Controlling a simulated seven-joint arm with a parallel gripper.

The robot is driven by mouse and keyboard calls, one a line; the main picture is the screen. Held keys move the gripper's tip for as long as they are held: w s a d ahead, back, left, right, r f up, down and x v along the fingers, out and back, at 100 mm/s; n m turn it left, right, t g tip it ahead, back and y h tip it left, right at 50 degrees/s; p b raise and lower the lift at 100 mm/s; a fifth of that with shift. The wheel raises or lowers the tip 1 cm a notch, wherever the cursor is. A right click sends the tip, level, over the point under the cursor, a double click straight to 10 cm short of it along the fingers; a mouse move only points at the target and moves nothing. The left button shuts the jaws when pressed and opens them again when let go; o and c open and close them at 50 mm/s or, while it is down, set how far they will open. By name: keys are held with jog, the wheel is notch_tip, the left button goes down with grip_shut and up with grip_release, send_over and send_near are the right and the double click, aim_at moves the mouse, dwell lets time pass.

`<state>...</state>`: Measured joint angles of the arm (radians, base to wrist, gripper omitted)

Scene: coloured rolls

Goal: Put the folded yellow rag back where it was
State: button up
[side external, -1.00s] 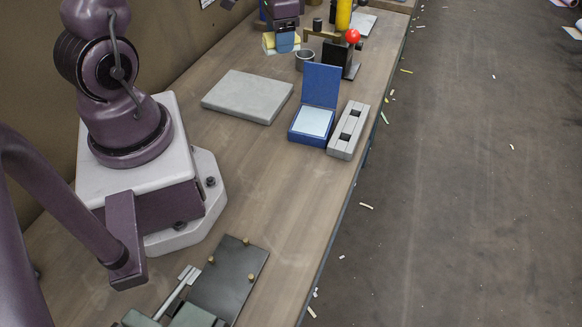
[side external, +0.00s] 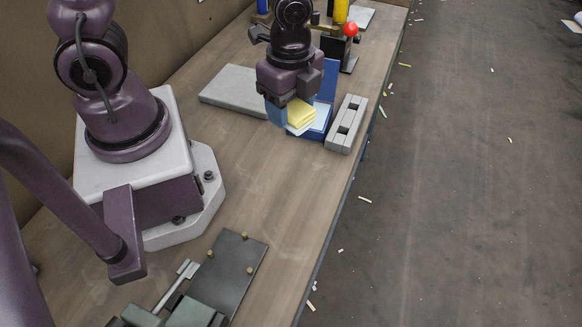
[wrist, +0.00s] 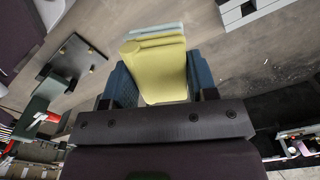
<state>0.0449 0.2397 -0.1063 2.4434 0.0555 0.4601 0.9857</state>
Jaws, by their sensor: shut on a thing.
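My gripper (side external: 290,112) is shut on the folded yellow rag (side external: 302,113). In the wrist view the rag (wrist: 160,65) sits between the two blue fingers (wrist: 158,85), its folded layers showing at the far end. A pale layer (wrist: 155,30) shows just past the rag there; I cannot tell whether it belongs to the rag or lies below it. In the side view the rag is over or just in front of the open blue box (side external: 312,135), whose raised lid (side external: 329,78) stands behind. The rag and gripper hide most of the box's inside. I cannot tell whether they touch.
A grey slab (side external: 232,88) lies left of the box, and a grey block with dark slots (side external: 346,125) stands close on its right. A black stand with a red ball (side external: 350,30) is behind. A dark pegged plate (side external: 232,265) lies in front. Bench between is clear.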

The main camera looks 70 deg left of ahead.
aim_at(291, 170)
notch_tip(291, 170, down, 14)
jog(key=shift+r, duration=0.1)
dwell(0.7)
jog(key=o, duration=0.8)
